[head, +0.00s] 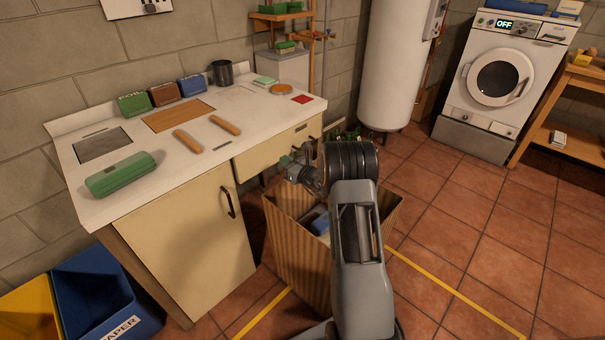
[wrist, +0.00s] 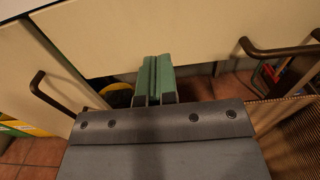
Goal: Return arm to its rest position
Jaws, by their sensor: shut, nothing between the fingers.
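My gripper (head: 288,161) is in front of the cream cabinet (head: 190,240), close to its drawer front (head: 262,158). My arm is folded, rising beside and partly in front of a brown striped box (head: 290,255). In the wrist view the green fingers of my gripper (wrist: 155,78) lie side by side, shut with nothing between them. They point at the cabinet front. I cannot tell whether they touch it. A dark door handle (wrist: 48,95) is to their left and another handle (wrist: 275,48) to their right.
The white worktop (head: 105,206) holds a green case (head: 120,173), two brown bars and several small boxes. A blue bin (head: 105,295) stands at the lower left. The striped box contains something blue. Tiled floor is clear at the right, before the washing machine (head: 497,85).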

